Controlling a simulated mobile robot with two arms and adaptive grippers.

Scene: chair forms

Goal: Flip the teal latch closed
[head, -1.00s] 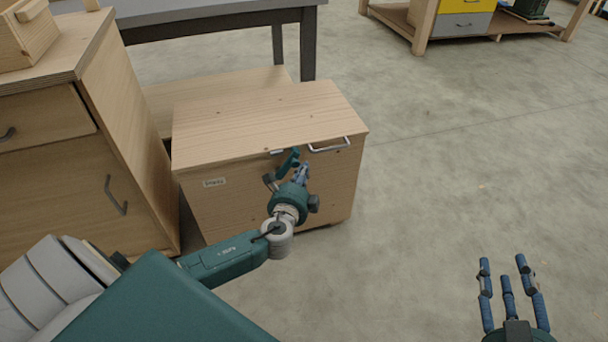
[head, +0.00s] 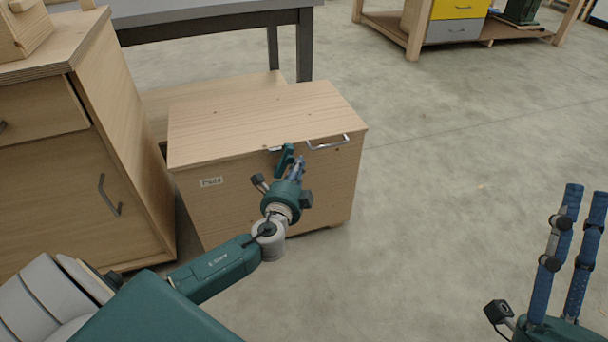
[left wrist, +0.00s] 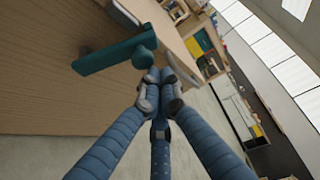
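The teal latch (head: 284,161) is on the front of a wooden box, just below the lid edge. In the left wrist view the latch (left wrist: 115,55) is a teal bar with a rounded knob at its right end. My left gripper (head: 299,162) is just right of the latch. In the left wrist view its blue fingers (left wrist: 158,88) come together at the tips with nothing seen between them, close beside the knob; I cannot tell whether they touch it. My right gripper (head: 587,192) is open and empty at the lower right, far from the box.
The wooden box (head: 228,120) has a closed lid with a metal handle (head: 328,143) on its front edge. A wooden cabinet (head: 125,150) stands close on its left. A grey table (head: 215,18) is behind. The floor (head: 450,150) to the right is clear.

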